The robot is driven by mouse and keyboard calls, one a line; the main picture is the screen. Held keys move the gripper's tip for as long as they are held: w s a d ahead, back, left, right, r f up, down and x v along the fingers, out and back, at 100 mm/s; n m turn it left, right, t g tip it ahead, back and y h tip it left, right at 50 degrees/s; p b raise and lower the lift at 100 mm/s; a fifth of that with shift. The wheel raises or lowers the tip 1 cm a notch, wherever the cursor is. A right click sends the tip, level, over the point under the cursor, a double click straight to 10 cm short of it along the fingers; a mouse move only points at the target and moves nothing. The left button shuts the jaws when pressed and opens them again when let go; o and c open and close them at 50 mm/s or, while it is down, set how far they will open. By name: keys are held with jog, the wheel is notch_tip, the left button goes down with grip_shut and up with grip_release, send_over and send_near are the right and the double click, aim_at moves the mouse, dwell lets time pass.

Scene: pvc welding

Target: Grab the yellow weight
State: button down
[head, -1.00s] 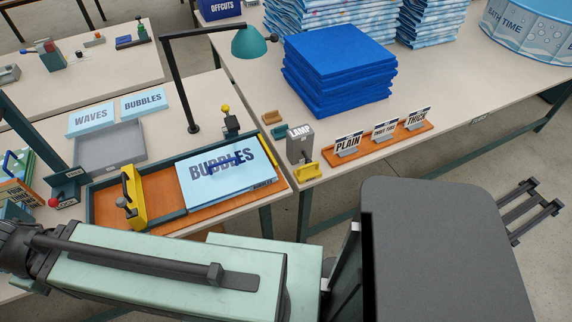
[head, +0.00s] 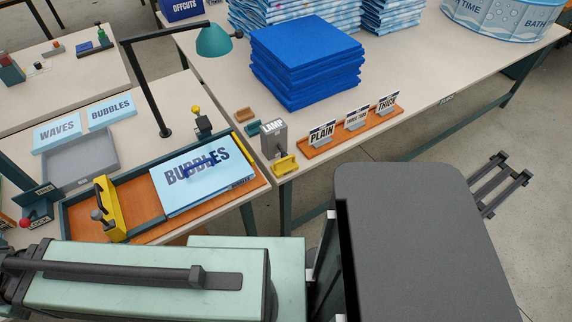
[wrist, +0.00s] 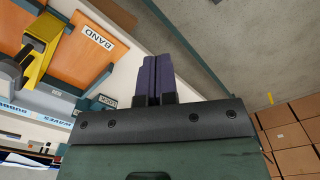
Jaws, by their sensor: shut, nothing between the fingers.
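A yellow block with a black knob (head: 112,208) stands at the left of the orange-floored tray. In the wrist view a yellow piece (wrist: 38,48) shows at the upper left, beside a label reading BAND. A smaller yellow piece with a raised handle (head: 285,164) sits at the table edge by the lamp box. I cannot tell for sure which is the weight. My gripper (wrist: 158,62) shows only in the wrist view, its dark purple fingers pressed together and empty. It points past the table edge over the floor, apart from the yellow piece.
A BUBBLES pack (head: 205,180) lies in the tray (head: 150,235). The lamp box (head: 273,138), an orange sign rack (head: 350,131) and a blue foam stack (head: 305,65) stand on the right table. Cardboard boxes (wrist: 290,125) show at right in the wrist view.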

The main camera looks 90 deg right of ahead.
jog(key=c, duration=1.8)
grip_release()
jog(key=o, duration=1.8)
jog(key=shift+r, duration=0.1)
